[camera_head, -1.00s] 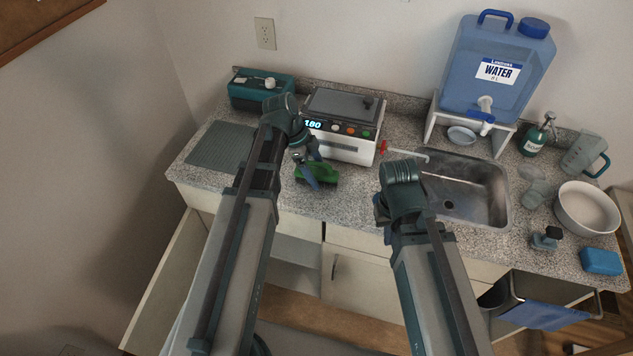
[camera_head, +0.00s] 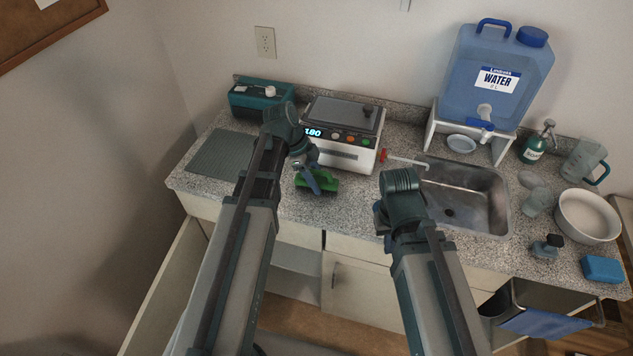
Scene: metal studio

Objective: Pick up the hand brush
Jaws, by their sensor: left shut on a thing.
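The green hand brush (camera_head: 324,184) lies on the speckled counter in front of the white heated box, left of the sink. My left gripper (camera_head: 309,180) reaches down onto the left part of the brush and is shut on it. The brush looks level and low over the counter; I cannot tell whether it touches. My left wrist and fingers hide part of it. My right gripper (camera_head: 381,218) hangs by the front left corner of the sink, apart from the brush. Its fingers are mostly hidden behind its wrist.
Behind the brush stands the white box (camera_head: 343,135) with a lit display. A grey ribbed mat (camera_head: 220,154) lies left. The sink (camera_head: 466,198) is right, with a white bowl (camera_head: 588,215), a blue sponge (camera_head: 602,269) and a small dark-handled object (camera_head: 547,247) beyond it.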

